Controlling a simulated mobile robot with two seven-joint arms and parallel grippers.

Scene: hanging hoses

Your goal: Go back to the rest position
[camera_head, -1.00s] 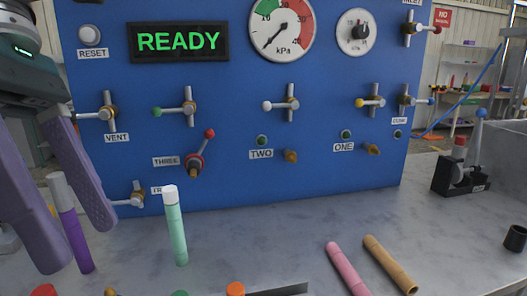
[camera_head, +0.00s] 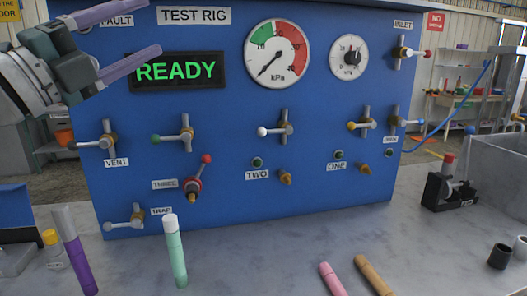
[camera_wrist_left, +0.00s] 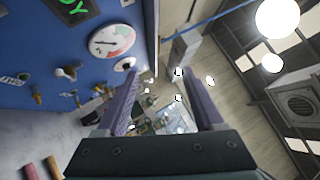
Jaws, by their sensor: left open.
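My left gripper (camera_head: 160,35) is at the upper left of the head view, raised in front of the test rig's top left part. Its two purple fingers point right and stand apart with nothing between them. In the left wrist view the fingers (camera_wrist_left: 160,105) are also spread and empty, beside the blue panel. The blue test rig panel (camera_head: 330,190) shows a READY display (camera_head: 178,71), partly covered by the lower finger. My right gripper is not in view.
A purple tube (camera_head: 75,255) and a mint tube (camera_head: 175,255) stand on the grey bench. A pink hose (camera_head: 332,280) and a tan hose (camera_head: 374,275) lie at the front. Several valve handles stick out from the panel. A black holder (camera_head: 445,190) stands at right.

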